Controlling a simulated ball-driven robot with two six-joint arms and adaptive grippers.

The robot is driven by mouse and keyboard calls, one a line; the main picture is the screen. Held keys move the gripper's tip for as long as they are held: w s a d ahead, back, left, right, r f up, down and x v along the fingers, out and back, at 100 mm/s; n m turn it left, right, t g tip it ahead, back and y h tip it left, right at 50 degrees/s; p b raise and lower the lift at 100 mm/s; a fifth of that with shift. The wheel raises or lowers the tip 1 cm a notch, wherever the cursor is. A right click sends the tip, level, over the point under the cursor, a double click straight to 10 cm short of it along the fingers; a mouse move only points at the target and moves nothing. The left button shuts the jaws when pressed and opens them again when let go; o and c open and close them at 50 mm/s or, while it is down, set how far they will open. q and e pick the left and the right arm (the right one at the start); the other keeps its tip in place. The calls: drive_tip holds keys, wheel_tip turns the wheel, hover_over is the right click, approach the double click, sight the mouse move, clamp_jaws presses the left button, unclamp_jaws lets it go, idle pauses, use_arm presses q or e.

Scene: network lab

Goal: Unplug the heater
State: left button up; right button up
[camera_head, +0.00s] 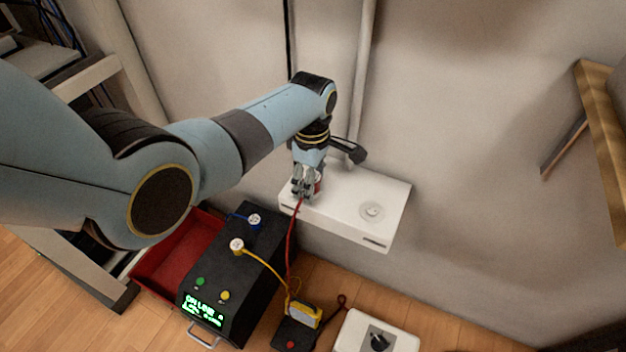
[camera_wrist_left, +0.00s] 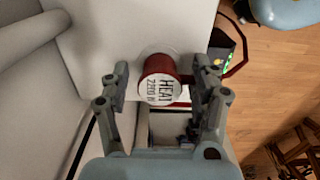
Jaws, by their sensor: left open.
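The heater plug (camera_wrist_left: 158,82) is a red cylinder with a white end label reading "HEAT" and "2200 W". In the left wrist view it sits at a socket in the white wall box (camera_wrist_left: 115,25). My left gripper (camera_wrist_left: 160,76) is open, with one finger on each side of the plug; I cannot tell whether they touch it. In the head view the gripper (camera_head: 305,187) is over the left part of the white wall box (camera_head: 345,212) and mostly hides the plug. A red cable (camera_head: 291,245) hangs from the plug. My right gripper is not in view.
An empty socket (camera_head: 372,211) is on the box's right. Below stands a black unit (camera_head: 225,285) with a green display, a blue-cable plug (camera_head: 254,219) and a yellow-cable plug (camera_head: 237,245). A red tray (camera_head: 170,265) is left of it. A white device with a knob (camera_head: 379,340) is at bottom.

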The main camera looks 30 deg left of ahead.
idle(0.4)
use_arm(q)
clamp_jaws()
idle(0.4)
drive_tip(key=shift+r+p, duration=0.15)
drive_tip(key=shift+p, duration=0.2)
drive_tip(key=shift+r+p, duration=2.9)
drive_tip(key=shift+p, duration=0.1)
